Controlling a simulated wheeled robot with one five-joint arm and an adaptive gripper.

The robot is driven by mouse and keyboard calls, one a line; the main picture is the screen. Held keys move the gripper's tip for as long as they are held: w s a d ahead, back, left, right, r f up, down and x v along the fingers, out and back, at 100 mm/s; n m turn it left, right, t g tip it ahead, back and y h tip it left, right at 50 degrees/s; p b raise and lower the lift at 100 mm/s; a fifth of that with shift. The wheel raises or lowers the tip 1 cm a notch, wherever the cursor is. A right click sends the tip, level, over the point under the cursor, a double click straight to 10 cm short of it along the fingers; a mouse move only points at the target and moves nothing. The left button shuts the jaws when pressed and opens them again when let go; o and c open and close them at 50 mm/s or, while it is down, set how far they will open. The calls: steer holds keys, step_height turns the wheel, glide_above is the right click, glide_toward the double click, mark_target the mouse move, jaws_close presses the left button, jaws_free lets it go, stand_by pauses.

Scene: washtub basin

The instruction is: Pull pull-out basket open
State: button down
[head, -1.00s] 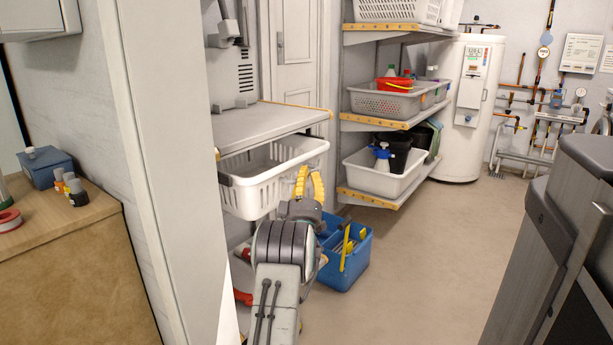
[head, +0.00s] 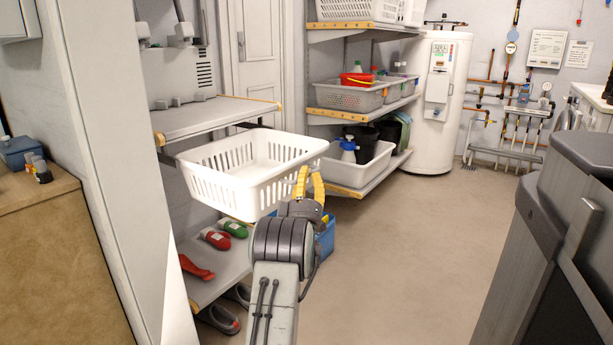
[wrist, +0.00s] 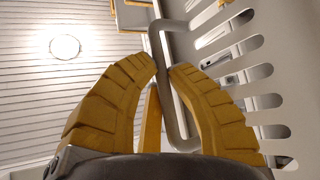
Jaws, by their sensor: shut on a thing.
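The white slotted pull-out basket (head: 225,185) stands well out from under the grey shelf top (head: 215,117) in the head view, its empty inside showing. My gripper (head: 310,183) is at the basket's front right side, its yellow fingers upright. In the wrist view the yellow fingers (wrist: 162,78) are closed around a thin grey bar handle (wrist: 172,100). The basket's slotted wall (wrist: 255,80) is just to the right of them. Where the handle joins the basket is not clear.
A blue bin (head: 327,238) is partly hidden behind my arm. Shelves with grey bins (head: 350,97) stand behind, and a dark cabinet (head: 560,230) is close on the right. The floor between is clear.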

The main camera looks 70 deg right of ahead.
steer(key=shift+w+r, duration=0.1)
steer(key=c, duration=1.1)
jaws_free()
steer(key=shift+a, duration=0.1)
steer(key=shift+v, duration=6)
